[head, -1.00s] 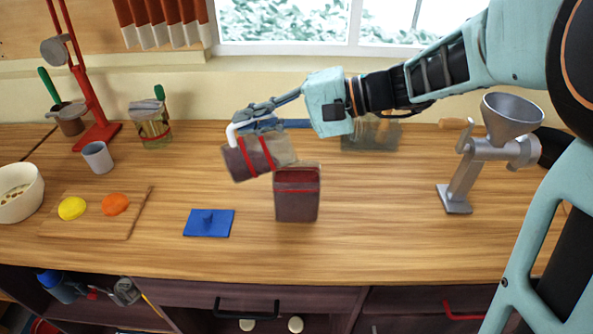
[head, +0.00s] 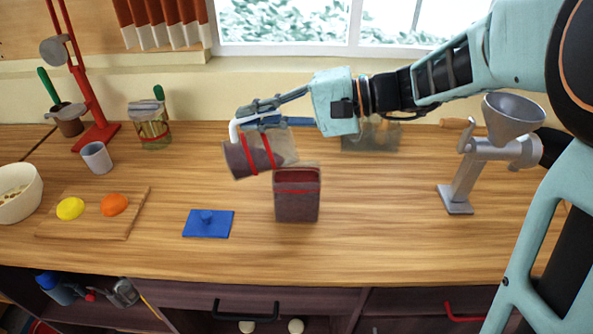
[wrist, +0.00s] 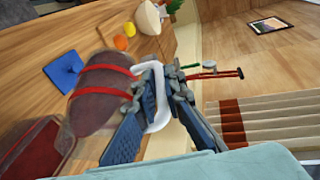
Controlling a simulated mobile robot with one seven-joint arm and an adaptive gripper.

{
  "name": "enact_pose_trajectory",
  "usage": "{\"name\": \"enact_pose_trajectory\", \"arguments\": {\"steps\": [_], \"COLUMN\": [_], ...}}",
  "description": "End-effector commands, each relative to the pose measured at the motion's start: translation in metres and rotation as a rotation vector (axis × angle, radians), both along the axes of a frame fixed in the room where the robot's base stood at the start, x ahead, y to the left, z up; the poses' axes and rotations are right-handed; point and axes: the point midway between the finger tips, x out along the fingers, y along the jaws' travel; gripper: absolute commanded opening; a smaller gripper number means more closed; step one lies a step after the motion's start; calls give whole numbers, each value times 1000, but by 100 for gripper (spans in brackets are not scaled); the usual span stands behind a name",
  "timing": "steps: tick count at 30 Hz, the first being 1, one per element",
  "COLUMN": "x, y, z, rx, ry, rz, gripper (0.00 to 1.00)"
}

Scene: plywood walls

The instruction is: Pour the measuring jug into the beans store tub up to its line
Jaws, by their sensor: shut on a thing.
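The measuring jug (head: 244,158) is clear, with red bands, a white handle and dark beans inside. My gripper (head: 252,118) is shut on its handle; the jug (wrist: 105,95) fills the left of the wrist view. The tub (head: 297,204) stands upright on the worktop, dark beans inside and a red line near the top. In the wrist view the tub (wrist: 33,150) is at the lower left. I cannot tell whether beans are falling.
A blue lid (head: 208,224) lies left of the tub. A chopping board (head: 95,222) with yellow and orange fruit is further left. A metal grinder (head: 460,185) stands right, a clear container (head: 371,136) behind. The front worktop is clear.

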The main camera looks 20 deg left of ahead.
Motion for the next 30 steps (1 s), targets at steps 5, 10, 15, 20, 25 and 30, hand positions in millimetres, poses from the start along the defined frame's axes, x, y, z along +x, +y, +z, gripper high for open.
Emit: {"name": "enact_pose_trajectory", "arguments": {"steps": [5,10,15,20,25,30], "x": [1,1,2,3,4,4], "y": [-1,-2,-3,-4,-5,-6], "z": [1,2,3,3,4,5], "rx": [11,20,28,37,45,53], "ry": [5,10,17,22,28,33], "rz": [0,0,0,-1,0,0], "gripper": [0,0,0,0,0,0]}}
